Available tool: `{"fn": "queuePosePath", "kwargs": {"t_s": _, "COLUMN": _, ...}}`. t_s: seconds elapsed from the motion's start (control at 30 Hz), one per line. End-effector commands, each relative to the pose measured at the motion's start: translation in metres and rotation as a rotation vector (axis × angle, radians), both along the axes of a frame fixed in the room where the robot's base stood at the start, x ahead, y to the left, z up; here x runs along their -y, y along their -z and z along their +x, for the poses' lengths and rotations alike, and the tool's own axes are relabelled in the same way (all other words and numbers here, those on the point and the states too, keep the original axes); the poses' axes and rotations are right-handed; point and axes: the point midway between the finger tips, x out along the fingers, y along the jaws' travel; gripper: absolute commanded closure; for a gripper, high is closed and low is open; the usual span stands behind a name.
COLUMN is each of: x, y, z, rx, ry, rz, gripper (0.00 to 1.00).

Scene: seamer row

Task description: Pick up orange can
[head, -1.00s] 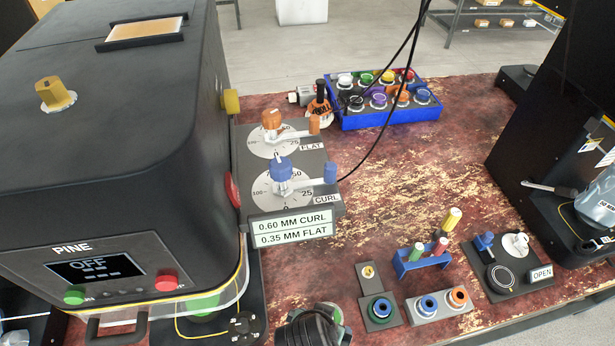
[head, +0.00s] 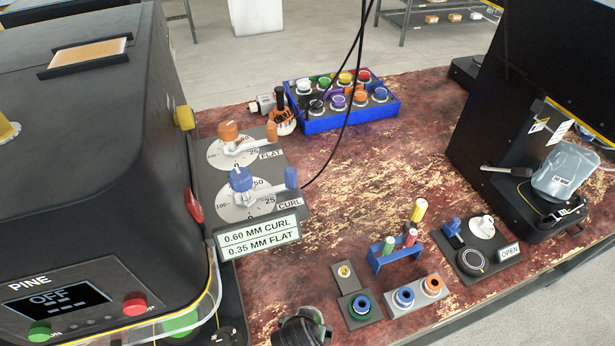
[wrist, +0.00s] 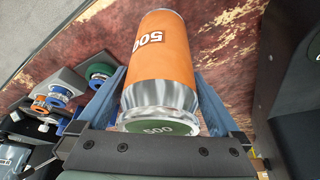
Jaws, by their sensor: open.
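The orange can (wrist: 163,62) fills the middle of the wrist view. It has an orange body with a white "500" label, a silver rim and a green end marked "500" facing the camera. My gripper (wrist: 160,75) is open, with one blue-grey finger on each side of the can. I cannot tell whether either finger touches it. In the head view I cannot make out this can; a dark part (head: 303,328) shows at the bottom edge, possibly my arm.
A black machine (head: 90,140) labelled PINE stands at left. Two dials sit beside it. A blue crate (head: 350,120) with several coloured pieces stands at the back. Small fixtures and a blue rack (head: 393,255) are at front right. A dark machine (head: 500,120) stands at right. The table middle is clear.

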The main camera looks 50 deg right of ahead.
Motion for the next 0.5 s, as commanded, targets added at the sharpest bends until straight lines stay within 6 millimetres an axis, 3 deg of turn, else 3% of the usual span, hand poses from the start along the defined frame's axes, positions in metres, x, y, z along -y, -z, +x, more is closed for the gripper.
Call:
{"fn": "queuePosePath", "kwargs": {"t_s": 0.37, "x": 0.0044, "y": 0.0113, "z": 0.0016, "rx": 0.000, "ry": 0.000, "rz": 0.000, "gripper": 0.00}}
{"fn": "queuePosePath", "kwargs": {"t_s": 0.4, "x": 0.0043, "y": 0.0112, "z": 0.0015, "rx": 0.000, "ry": 0.000, "rz": 0.000, "gripper": 0.02}}
{"fn": "queuePosePath", "kwargs": {"t_s": 0.5, "x": 0.0042, "y": 0.0112, "z": 0.0015, "rx": 0.000, "ry": -0.001, "rz": 0.000, "gripper": 0.20}}
